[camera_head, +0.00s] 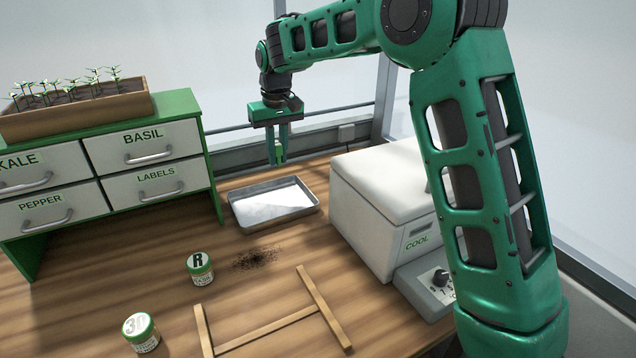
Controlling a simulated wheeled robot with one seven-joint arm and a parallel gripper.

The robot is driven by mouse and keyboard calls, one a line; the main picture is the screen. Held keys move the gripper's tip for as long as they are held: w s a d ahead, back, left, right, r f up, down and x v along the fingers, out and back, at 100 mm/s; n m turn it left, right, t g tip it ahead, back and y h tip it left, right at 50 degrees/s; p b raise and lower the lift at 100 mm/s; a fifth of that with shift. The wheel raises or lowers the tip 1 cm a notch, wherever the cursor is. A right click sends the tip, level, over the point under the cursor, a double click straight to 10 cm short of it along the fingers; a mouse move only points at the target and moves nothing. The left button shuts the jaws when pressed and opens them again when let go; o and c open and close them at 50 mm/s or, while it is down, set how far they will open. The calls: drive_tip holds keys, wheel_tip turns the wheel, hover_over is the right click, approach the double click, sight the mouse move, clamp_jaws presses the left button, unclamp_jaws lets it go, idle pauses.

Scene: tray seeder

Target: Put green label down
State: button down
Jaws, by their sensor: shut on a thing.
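My gripper (278,158) points down above the back edge of a shallow metal tray (246,218) on the wooden table. Its fingers are shut on a small green label (279,152), which shows between the fingertips. The label is held in the air, apart from the tray and the table. The label's lower end and any marking on it are too small to make out.
A drawer cabinet (150,119) with a planter of seedlings (75,112) stands at the left. A white cooler box (385,190) is right of the tray. Two jars (200,270) (140,332), spilled soil (256,259) and a wooden frame (265,333) lie in front.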

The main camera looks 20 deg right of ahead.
drive_tip(key=shift+w+f, duration=0.1)
drive_tip(key=shift+w, duration=0.1)
hover_over(316, 186)
wheel_tip(316, 186, down, 7)
drive_tip(key=shift+s+r, duration=0.1)
drive_tip(key=shift+d+f, duration=0.1)
drive_tip(key=shift+f, duration=1.9)
drive_tip(key=shift+f, duration=0.1)
drive_tip(key=c, duration=1.7)
unclamp_jaws()
drive_tip(key=r, duration=0.4)
drive_tip(key=s+r, duration=0.1)
drive_tip(key=r, duration=0.7)
drive_tip(key=shift+s+d, duration=0.15)
drive_tip(key=shift+s, duration=0.05)
